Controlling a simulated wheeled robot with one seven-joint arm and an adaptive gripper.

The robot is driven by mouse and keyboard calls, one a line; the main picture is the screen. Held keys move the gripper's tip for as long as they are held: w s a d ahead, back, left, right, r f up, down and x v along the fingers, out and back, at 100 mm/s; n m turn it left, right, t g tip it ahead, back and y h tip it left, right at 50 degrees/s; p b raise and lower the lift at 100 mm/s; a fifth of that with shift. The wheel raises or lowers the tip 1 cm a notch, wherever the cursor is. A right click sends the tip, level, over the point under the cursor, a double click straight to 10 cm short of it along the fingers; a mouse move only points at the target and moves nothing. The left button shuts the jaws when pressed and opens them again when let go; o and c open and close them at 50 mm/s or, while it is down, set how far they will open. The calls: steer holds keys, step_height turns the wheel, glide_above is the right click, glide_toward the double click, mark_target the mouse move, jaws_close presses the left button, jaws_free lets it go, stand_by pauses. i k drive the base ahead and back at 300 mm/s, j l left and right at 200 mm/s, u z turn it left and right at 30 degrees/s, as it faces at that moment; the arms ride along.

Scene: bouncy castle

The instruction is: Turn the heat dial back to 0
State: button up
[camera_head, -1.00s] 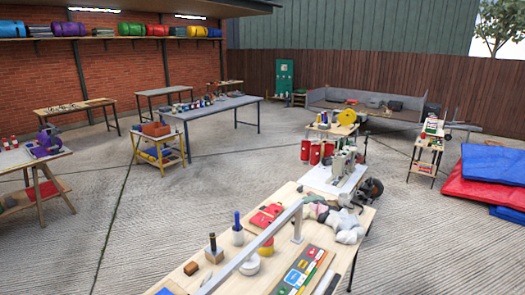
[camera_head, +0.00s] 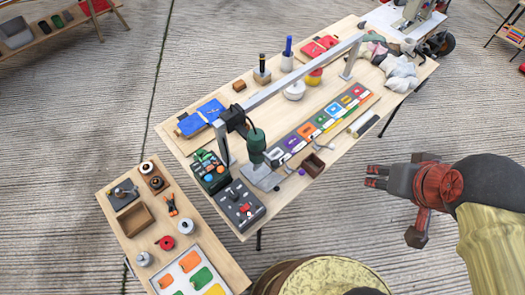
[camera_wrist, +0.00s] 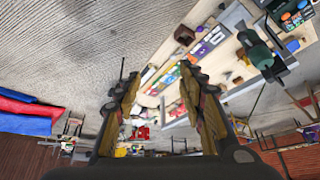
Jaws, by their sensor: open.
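A dark grey control box (camera_head: 239,206) with small red and dark knobs sits at the near left corner of the long wooden table (camera_head: 308,194). A second dark box (camera_head: 209,171) with coloured round parts is just behind it. I cannot tell which knob is the heat dial, and its setting is too small to read. My gripper (camera_head: 374,177) is open and empty, out over the floor right of the table, well apart from both boxes. Its two fingers (camera_wrist: 159,80) also show spread in the wrist view. A box with coloured parts (camera_wrist: 295,17) is at that view's upper right corner.
A green and grey press-like tool (camera_head: 259,160) stands beside the boxes, under a long grey rail (camera_head: 295,78) above the table. A small open wooden box (camera_head: 312,165) is at the near edge. A low side table (camera_head: 143,245) adjoins at left.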

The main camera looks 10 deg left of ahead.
mark_target(234, 196)
steer(key=u, duration=1.65)
